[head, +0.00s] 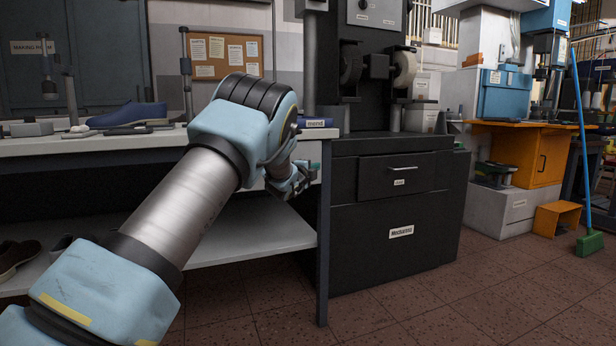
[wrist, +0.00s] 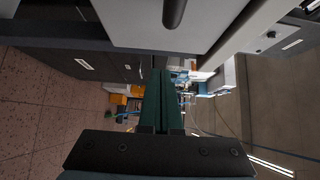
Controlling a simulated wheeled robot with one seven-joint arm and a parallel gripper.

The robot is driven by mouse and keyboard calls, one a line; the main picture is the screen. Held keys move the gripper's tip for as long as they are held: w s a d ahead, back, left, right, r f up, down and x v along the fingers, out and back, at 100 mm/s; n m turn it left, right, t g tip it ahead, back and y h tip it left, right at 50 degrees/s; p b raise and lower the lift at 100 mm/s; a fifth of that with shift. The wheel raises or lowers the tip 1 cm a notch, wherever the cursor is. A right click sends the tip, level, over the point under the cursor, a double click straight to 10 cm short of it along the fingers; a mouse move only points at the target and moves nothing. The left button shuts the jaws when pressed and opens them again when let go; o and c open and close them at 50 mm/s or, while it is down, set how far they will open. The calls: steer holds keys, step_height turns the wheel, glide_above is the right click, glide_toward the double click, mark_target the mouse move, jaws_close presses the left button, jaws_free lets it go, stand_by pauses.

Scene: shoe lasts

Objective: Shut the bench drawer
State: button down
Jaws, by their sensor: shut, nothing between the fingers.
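My gripper (head: 306,174) is at the right end of the white-topped bench (head: 110,143), below the level of its top. In the wrist view its dark green fingers (wrist: 160,88) are together, with nothing between them. That view is turned on its side. A pale grey panel with a dark round bar (wrist: 175,12), which looks like a drawer front (wrist: 130,22) with its handle, is close beside the fingers, apart from them. My arm hides this part of the bench in the head view, so I cannot tell how far the drawer stands out.
A black cabinet (head: 390,235) stands right of the bench; its own handled drawer (head: 403,174) looks flush. A bench leg (head: 323,240) is near my gripper. The lower shelf (head: 245,228) holds shoes. Tiled floor (head: 440,305) is clear in front.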

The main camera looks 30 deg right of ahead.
steer(key=v, duration=0.9)
steer(key=a+f+n+y, duration=0.25)
steer(key=a+n, duration=0.25)
steer(key=a, duration=0.5)
steer(key=a+f+n+y, duration=0.2)
steer(key=a+n+y, duration=0.25)
steer(key=a, duration=0.45)
steer(key=a+f+n+y, duration=0.3)
steer(key=a+n, duration=0.2)
steer(key=a, duration=0.5)
steer(key=s+a+f+n+g+y, duration=0.25)
steer(key=s+a+n+g, duration=0.3)
steer(key=s+a, duration=0.6)
steer(key=s+a+f+n+g+y, duration=0.3)
steer(key=s+a+n, duration=0.45)
steer(key=s, duration=0.75)
step_height(320, 180, up, 33)
steer(key=h+p, duration=0.1)
steer(key=p, duration=3.2)
steer(key=shift+s+a+f+g+p, duration=0.2)
steer(key=shift+s+a+g+p, duration=0.15)
steer(key=shift+g+p, duration=0.1)
steer(key=shift+h, duration=0.25)
